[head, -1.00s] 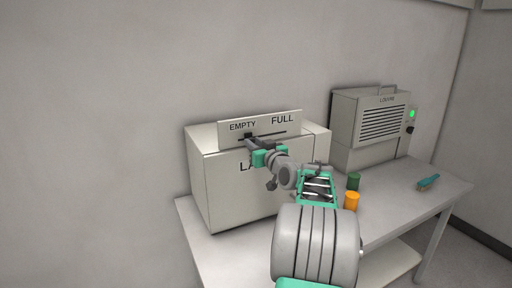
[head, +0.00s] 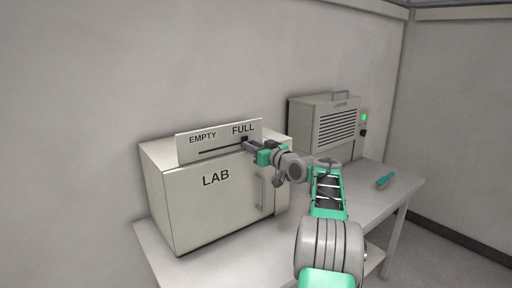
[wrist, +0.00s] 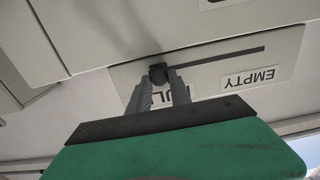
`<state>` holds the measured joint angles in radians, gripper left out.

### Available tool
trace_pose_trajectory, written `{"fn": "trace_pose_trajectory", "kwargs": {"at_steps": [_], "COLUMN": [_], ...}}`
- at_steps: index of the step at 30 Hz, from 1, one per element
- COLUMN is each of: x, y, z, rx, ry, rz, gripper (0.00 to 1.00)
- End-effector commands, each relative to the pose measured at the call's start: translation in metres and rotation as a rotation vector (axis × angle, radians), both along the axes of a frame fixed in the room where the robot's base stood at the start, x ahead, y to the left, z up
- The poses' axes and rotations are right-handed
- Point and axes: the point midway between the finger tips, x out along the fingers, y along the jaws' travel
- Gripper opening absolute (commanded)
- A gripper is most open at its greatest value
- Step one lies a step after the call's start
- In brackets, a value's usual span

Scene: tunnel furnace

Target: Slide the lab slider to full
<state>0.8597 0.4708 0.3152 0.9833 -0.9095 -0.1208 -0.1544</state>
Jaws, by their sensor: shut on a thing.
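The lab slider's black knob (head: 244,140) sits at the FULL end of a dark horizontal slot on a pale panel (head: 185,155) marked EMPTY at left and FULL at right. The panel stands on top of the pale LAB box (head: 200,205). My gripper (head: 247,146) is at the knob. The FULL label is partly hidden behind my fingers there.
A grey vented machine (head: 325,125) with a green light stands on the table (head: 360,205) behind my arm. A teal brush (head: 385,180) lies at the table's right. The LAB box has a vertical handle (head: 264,190) below my gripper.

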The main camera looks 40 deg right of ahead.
Motion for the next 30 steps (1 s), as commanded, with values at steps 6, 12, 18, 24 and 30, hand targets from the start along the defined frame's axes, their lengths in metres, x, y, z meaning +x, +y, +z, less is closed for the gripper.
{"fn": "trace_pose_trajectory", "kwargs": {"at_steps": [6, 12, 18, 24, 30], "x": [-0.002, -0.002, -0.002, -0.025, -0.065], "y": [-0.004, -0.004, -0.003, -0.005, -0.007], "z": [0.002, 0.002, 0.001, -0.001, -0.001], "rx": [-0.003, -0.003, -0.002, -0.004, -0.003], "ry": [-0.004, -0.003, -0.002, -0.003, -0.003], "rz": [-0.010, -0.008, -0.007, -0.011, -0.011], "gripper": [0.31, 0.46, 0.46, 0.46, 0.46]}}
